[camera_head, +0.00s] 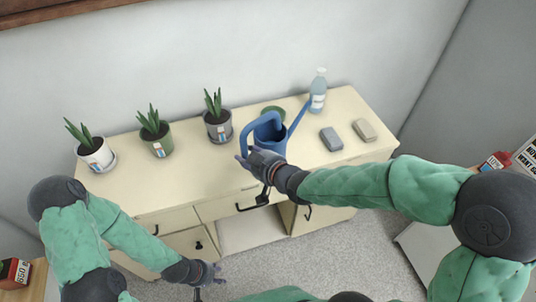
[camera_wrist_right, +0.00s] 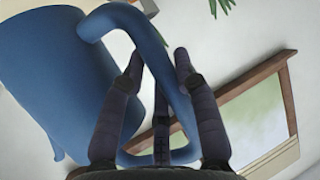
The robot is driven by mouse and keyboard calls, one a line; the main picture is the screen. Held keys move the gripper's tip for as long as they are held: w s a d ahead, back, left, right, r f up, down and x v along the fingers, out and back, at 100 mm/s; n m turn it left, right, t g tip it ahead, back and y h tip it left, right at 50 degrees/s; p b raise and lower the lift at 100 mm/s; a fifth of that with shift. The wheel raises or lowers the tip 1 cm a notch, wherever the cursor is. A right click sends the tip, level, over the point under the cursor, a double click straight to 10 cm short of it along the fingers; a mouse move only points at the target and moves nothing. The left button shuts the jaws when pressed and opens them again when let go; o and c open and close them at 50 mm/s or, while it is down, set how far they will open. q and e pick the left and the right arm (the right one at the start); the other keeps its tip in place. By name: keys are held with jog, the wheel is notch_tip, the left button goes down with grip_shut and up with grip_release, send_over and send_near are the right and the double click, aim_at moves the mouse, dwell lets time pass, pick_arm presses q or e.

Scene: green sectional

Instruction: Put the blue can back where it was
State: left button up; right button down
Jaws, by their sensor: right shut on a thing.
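The blue watering can (camera_head: 271,137) is upright over the cream cabinet top (camera_head: 190,190), its spout pointing up and right; I cannot tell whether its base touches the surface. My right gripper (camera_head: 254,160) is shut on its handle at the front. In the right wrist view the can (camera_wrist_right: 45,75) fills the left side and the fingers (camera_wrist_right: 158,110) close around the handle. A green round piece (camera_head: 273,109) sits just behind the can, partly hidden by it. My left gripper (camera_head: 205,275) is low in front of the cabinet, away from the can; its fingers are unclear.
Potted plants in a white pot (camera_head: 95,155), a green pot (camera_head: 157,143) and a grey pot (camera_head: 218,126) stand left of the can. A bottle (camera_head: 318,90) stands near the spout tip. A grey block (camera_head: 331,139) and a beige block (camera_head: 364,130) lie to the right.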

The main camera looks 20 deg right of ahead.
jog(key=w+d, duration=0.1)
jog(key=w+d+f, duration=0.1)
jog(key=w, duration=0.1)
jog(key=w+d+f+b, duration=0.1)
jog(key=shift+w+d+f, duration=0.1)
jog(key=shift+w+f, duration=0.1)
jog(key=shift+w, duration=0.1)
jog(key=w+f, duration=0.1)
jog(key=w+d+f+b, duration=0.1)
jog(key=f, duration=0.1)
jog(key=w+d+f, duration=0.1)
jog(key=shift+w+d+f, duration=0.1)
jog(key=shift+w+f, duration=0.05)
jog(key=shift+f, duration=0.1)
jog(key=shift+w+d+f+b, duration=0.2)
jog(key=shift+f+b, duration=0.15)
jog(key=shift+f, duration=0.4)
jog(key=shift+w+d+f+b, duration=0.1)
jog(key=shift+w+f+b, duration=0.2)
jog(key=shift+f, duration=0.45)
jog(key=shift+w+d+f+b, duration=0.1)
jog(key=shift+f+b, duration=0.3)
jog(key=shift+f, duration=0.35)
jog(key=shift+f, duration=0.2)
jog(key=c, duration=1)
grip_release()
jog(key=shift+s, duration=0.1)
jog(key=shift+o, duration=0.3)
